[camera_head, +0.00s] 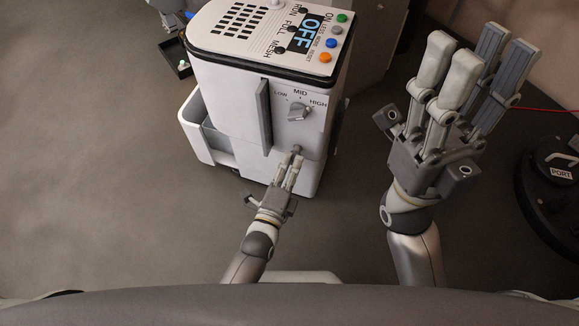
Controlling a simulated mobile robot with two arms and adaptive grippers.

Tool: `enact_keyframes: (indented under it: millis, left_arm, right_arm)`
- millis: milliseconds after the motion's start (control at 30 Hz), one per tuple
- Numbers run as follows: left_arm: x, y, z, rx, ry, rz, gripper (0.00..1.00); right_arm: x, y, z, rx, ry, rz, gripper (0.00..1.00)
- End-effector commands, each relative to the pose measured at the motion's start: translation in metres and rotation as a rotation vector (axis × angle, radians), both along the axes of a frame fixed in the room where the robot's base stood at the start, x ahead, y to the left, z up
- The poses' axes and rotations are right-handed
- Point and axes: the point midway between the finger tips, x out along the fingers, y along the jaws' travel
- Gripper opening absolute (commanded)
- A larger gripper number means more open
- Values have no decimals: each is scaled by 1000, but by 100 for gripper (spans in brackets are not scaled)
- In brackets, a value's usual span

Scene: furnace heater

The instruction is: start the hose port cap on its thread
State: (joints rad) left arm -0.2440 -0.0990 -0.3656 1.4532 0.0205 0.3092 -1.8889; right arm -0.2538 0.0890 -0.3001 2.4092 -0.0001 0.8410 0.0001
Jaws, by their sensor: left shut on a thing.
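The white heater (240,95) stands upright with its control face toward me. My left gripper (291,163) is low in front of this face, shut on a small grey cap (297,149) at its fingertips. The cap is at the lower part of the face, below the knob. The hose port is hidden behind the cap and fingertips, and I cannot tell whether the cap touches its thread. My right gripper (474,75) is raised to the right of the heater, with its fingers apart and empty.
A LOW/MID/HIGH knob (299,112) and a vertical handle (264,116) are above the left gripper. A white open bin (196,143) sits at the heater's left. A round black object labelled PORT (545,200) is at the far right. The floor at left is clear.

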Motion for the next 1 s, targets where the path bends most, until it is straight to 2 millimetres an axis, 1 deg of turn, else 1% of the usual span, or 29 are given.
enact_keyframes:
  millis: [600,633,800,1000]
  left_arm:
    - [15,-5,0,0,0,0,0]
    - [15,-5,0,0,0,0,28]
    - [15,-5,0,0,0,0,50]
    - [14,-5,0,0,0,0,50]
  right_arm:
    - [0,0,2,-1,-15,0,40]
    - [0,0,3,-2,-16,0,40]
    - [0,0,4,-2,-21,-1,40]
    - [0,0,4,-2,-21,-1,40]
